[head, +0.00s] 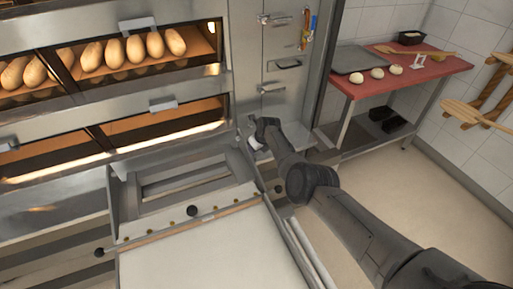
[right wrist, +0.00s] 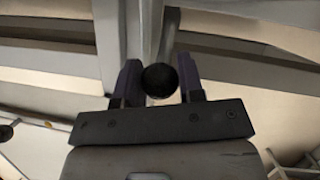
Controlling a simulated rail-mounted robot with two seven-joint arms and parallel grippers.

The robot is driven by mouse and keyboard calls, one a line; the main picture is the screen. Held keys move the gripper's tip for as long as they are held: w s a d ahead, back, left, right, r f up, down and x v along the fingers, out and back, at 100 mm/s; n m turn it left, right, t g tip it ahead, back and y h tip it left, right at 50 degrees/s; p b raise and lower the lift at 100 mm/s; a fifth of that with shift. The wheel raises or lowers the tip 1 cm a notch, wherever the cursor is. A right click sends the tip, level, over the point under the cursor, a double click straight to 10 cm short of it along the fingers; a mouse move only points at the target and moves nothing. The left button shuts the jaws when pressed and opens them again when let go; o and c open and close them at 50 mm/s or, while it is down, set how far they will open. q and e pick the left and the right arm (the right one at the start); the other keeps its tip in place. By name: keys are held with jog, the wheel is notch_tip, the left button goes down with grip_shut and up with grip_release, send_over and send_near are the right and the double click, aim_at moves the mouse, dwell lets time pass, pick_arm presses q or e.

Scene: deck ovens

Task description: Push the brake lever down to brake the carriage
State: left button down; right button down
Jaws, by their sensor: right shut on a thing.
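The carriage (head: 205,252), with a pale flat bed and metal side rails, stands in front of the deck ovens in the head view. My right gripper (head: 258,136) is at the far right corner of the carriage, by the oven's front. In the right wrist view, the two fingers of my right gripper (right wrist: 158,82) are closed around the round black knob (right wrist: 160,79) of the brake lever. The lever's rod is mostly hidden behind the knob, and my gripper covers the lever in the head view. My left gripper is not in view.
The deck ovens (head: 105,107) hold several loaves behind the carriage. A red-topped table (head: 436,71) with a tray and dough pieces stands at the back right. The floor between is clear.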

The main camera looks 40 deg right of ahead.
jog(key=s+t+p, duration=0.1)
jog(key=p, duration=0.2)
jog(key=s+a+f+t+p, duration=0.1)
jog(key=p, duration=0.2)
jog(key=s+f+t+h+p, duration=0.1)
jog(key=t+p, duration=0.1)
jog(key=p, duration=0.1)
jog(key=shift+s+a+f+p, duration=0.2)
jog(key=shift+s+p, duration=0.15)
jog(key=shift+p, duration=0.05)
jog(key=c, duration=0.8)
grip_release()
jog(key=shift+o, duration=0.2)
